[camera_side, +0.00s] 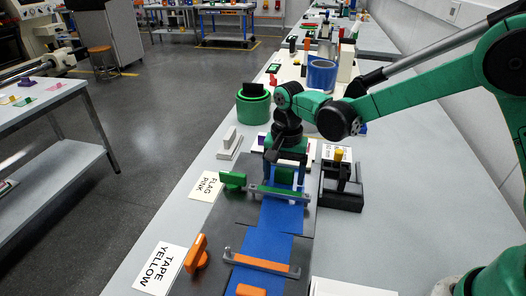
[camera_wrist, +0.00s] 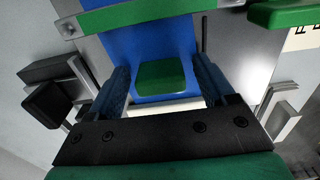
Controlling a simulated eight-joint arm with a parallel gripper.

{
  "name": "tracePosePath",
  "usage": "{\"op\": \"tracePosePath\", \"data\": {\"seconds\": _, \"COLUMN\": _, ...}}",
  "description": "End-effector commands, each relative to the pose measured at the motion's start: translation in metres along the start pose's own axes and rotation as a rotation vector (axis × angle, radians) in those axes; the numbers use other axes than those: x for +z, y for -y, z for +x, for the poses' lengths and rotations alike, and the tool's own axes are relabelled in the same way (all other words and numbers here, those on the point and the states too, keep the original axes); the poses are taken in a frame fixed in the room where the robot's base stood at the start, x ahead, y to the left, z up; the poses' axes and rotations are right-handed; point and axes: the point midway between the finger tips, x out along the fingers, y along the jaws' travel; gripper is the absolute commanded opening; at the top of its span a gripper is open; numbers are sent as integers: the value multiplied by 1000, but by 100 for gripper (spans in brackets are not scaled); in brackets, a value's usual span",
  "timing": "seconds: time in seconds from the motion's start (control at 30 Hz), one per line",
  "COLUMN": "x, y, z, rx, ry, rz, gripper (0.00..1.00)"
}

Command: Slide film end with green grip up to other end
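A blue film end (camera_side: 278,215) lies on a grey bed and runs under a green bar (camera_side: 280,193). Its green grip (camera_wrist: 160,76) sits on the blue film (camera_wrist: 150,38) in the wrist view. My gripper (camera_side: 289,170) points down over this end. In the wrist view its two blue fingers (camera_wrist: 160,88) stand apart, one on each side of the green grip, with gaps visible. The other blue film end (camera_side: 262,248) lies nearer the camera, under an orange bar (camera_side: 262,264), with an orange grip (camera_side: 250,290). A stepped edge shows where the two films meet; overlap or butt is unclear.
A green handle (camera_side: 232,180) and an orange handle (camera_side: 196,253) stand left of the bed. A dark block fixture (camera_side: 342,190) stands close to my gripper's right. Label cards (camera_side: 160,268) lie at left. Green and blue tape rolls stand behind.

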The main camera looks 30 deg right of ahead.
Motion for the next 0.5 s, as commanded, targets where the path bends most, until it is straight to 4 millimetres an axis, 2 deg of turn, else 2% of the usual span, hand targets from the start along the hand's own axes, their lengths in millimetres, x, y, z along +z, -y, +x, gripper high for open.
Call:
{"op": "tracePosePath", "data": {"seconds": 0.33, "x": -1, "y": 0, "z": -2, "rx": 0, "ry": -3, "rz": 1, "gripper": 84}}
{"op": "tracePosePath", "data": {"seconds": 0.5, "x": -1, "y": 0, "z": -23, "rx": 0, "ry": -3, "rz": 1, "gripper": 84}}
